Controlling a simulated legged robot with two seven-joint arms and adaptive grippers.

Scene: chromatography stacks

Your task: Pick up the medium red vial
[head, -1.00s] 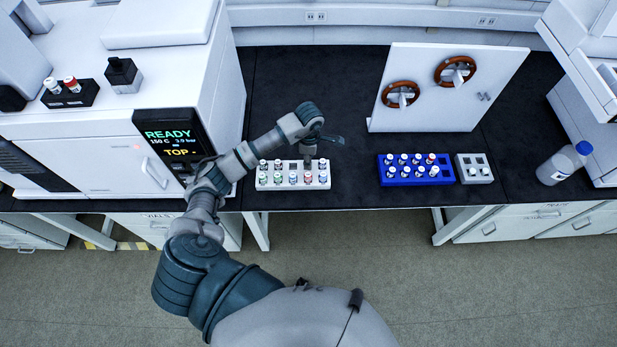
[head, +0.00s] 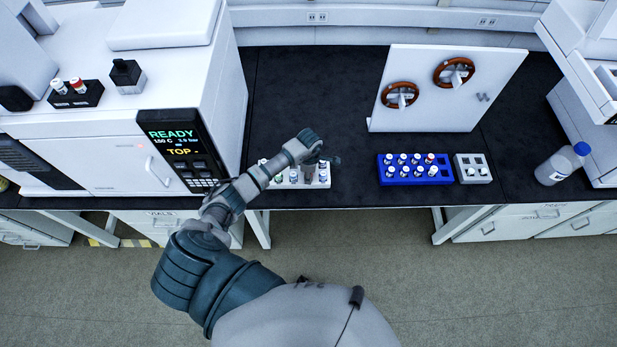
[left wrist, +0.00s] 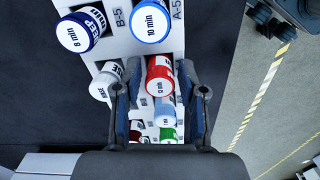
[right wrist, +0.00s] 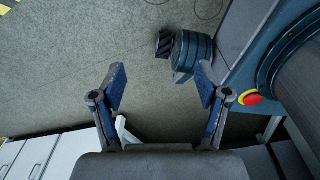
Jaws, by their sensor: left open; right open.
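A red-capped vial (left wrist: 160,72) stands in the white rack (left wrist: 205,22) in the left wrist view. My left gripper (left wrist: 158,88) is open, with one finger on each side of this vial; I cannot tell whether they touch it. In the head view my left gripper (head: 328,160) is over the right part of the white rack (head: 325,185) and hides some of its vials. Other red-capped vials show in the blue rack (head: 430,158) and on the white machine (head: 78,85). My right gripper (right wrist: 160,85) is open and empty above the floor.
Close by in the white rack are a white-capped vial (left wrist: 103,82), a blue "10 min" vial (left wrist: 150,22), and light blue (left wrist: 165,112) and green (left wrist: 168,133) vials. A grey rack (head: 474,178) and a bottle (head: 562,165) stand right. Clear black bench lies behind the white rack.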

